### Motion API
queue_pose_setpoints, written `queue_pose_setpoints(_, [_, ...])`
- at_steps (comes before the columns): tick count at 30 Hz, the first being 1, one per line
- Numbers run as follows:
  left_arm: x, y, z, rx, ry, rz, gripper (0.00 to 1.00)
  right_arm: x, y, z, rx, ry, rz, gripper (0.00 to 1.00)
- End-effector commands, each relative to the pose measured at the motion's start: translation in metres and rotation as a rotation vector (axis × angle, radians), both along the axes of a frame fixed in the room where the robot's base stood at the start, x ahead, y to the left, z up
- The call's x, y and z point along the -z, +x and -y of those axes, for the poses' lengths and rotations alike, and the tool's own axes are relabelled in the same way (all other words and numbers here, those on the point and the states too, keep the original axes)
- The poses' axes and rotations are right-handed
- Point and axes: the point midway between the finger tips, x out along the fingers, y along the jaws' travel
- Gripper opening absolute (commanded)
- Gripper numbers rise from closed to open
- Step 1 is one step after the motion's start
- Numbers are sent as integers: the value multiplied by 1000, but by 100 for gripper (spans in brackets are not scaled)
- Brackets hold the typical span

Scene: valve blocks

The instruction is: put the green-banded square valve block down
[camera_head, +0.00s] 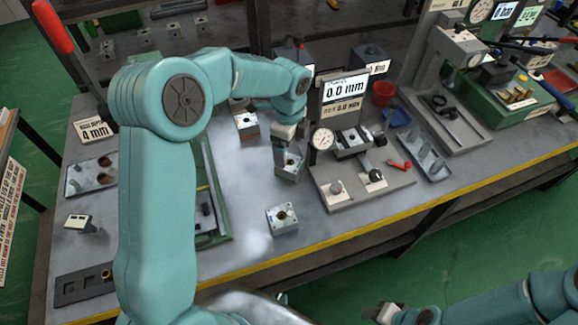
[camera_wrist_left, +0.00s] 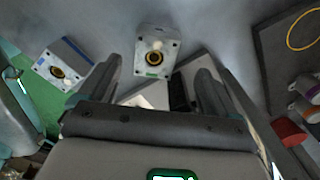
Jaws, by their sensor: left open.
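The green-banded square valve block (camera_wrist_left: 157,52) is a grey metal block with a dark, brass-ringed bore and a small green mark. In the left wrist view it lies just beyond and between my open fingertips, with visible gaps at both sides. In the head view a grey block (camera_head: 290,167), apparently the same one, sits on the bench directly under my left gripper (camera_head: 288,150), which partly hides it. A blue-banded block (camera_wrist_left: 60,65) lies to its left in the wrist view. My right gripper (camera_head: 382,313) shows only partly at the bottom edge; its jaws are unclear.
Another block (camera_head: 282,218) stands nearer the bench's front edge, and an orange-sided block (camera_head: 246,125) farther back. A gauge stand (camera_head: 345,200) with a dial is close on the right. A green tray (camera_head: 222,235) lies left. Bare bench surrounds the front block.

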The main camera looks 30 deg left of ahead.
Motion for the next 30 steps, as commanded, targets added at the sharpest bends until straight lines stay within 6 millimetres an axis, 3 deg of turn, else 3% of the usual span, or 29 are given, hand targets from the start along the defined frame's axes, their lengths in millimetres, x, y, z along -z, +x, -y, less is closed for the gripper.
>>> queue_pose_setpoints(3, [17,0,0,-1,1,-1,92,-1,0,0,0,0,0,43])
queue_pose_setpoints(8, [27,-1,0,-2,0,0,92,-2,0,0,0,0,0,43])
queue_pose_setpoints(16, [67,-7,4,-2,1,-2,92,-9,0,0,0,0,0,43])
queue_pose_setpoints(25, [75,-6,4,-3,0,2,92,-9,0,0,0,0,0,43])
queue_pose_setpoints(26, [75,-6,4,-3,0,2,85,-9,0,0,0,0,0,43])
queue_pose_setpoints(30, [75,-6,5,-3,1,2,39,-9,0,0,0,0,0,43])
